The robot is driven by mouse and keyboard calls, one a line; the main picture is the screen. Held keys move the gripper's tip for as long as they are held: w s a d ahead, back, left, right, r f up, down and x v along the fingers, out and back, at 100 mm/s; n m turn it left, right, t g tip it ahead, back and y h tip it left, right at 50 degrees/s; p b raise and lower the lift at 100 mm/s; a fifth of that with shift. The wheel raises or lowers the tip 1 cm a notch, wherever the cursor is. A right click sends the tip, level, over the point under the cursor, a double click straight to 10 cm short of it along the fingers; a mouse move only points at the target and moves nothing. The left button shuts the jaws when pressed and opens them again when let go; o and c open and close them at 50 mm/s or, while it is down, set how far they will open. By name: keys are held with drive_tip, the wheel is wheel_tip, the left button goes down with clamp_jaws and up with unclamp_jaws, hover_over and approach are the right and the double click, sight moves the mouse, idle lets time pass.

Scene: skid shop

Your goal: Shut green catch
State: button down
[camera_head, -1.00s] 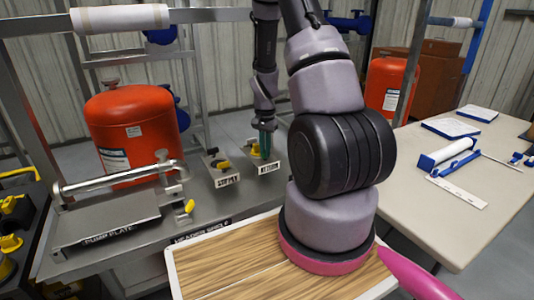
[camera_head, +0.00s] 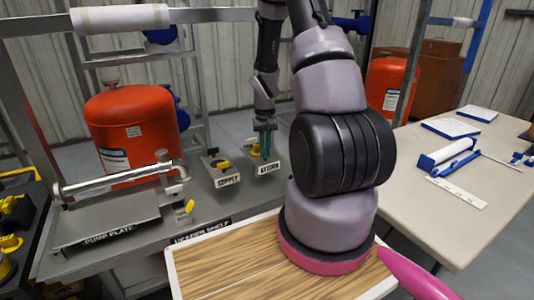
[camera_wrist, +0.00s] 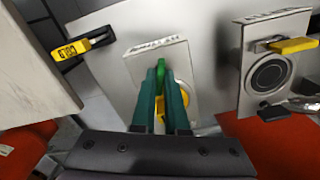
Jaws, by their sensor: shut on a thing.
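The green catch (camera_wrist: 161,72) shows as a small bright green piece between my teal fingers in the wrist view. It sits at a grey plate (camera_wrist: 134,68) with a label and a round yellow part (camera_wrist: 186,97) behind the fingers. My gripper (camera_wrist: 163,88) is shut on the green catch, and its fingers hide most of it. In the head view my gripper (camera_head: 266,143) points down at the fitting behind the RETURN label (camera_head: 267,169). The catch cannot be made out there.
A SUPPLY fitting with a yellow handle (camera_head: 222,165) stands close to the left. A pipe assembly (camera_head: 120,180) and a red tank (camera_head: 133,133) stand further left. A light table (camera_head: 470,215) is at right.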

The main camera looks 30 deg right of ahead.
drive_tip(key=shift+n, duration=1.7)
drive_tip(key=c, duration=1.4)
unclamp_jaws()
drive_tip(key=shift+n, duration=0.4)
drive_tip(key=o, duration=0.5)
drive_tip(key=shift+c, duration=0.2)
drive_tip(key=shift+r, duration=0.1)
drive_tip(key=shift+r, duration=3.45)
drive_tip(key=m, duration=0.4)
drive_tip(key=shift+r+m, duration=0.25)
drive_tip(key=shift+m, duration=0.05)
drive_tip(key=shift+r+m, duration=0.15)
drive_tip(key=shift+m, duration=1.05)
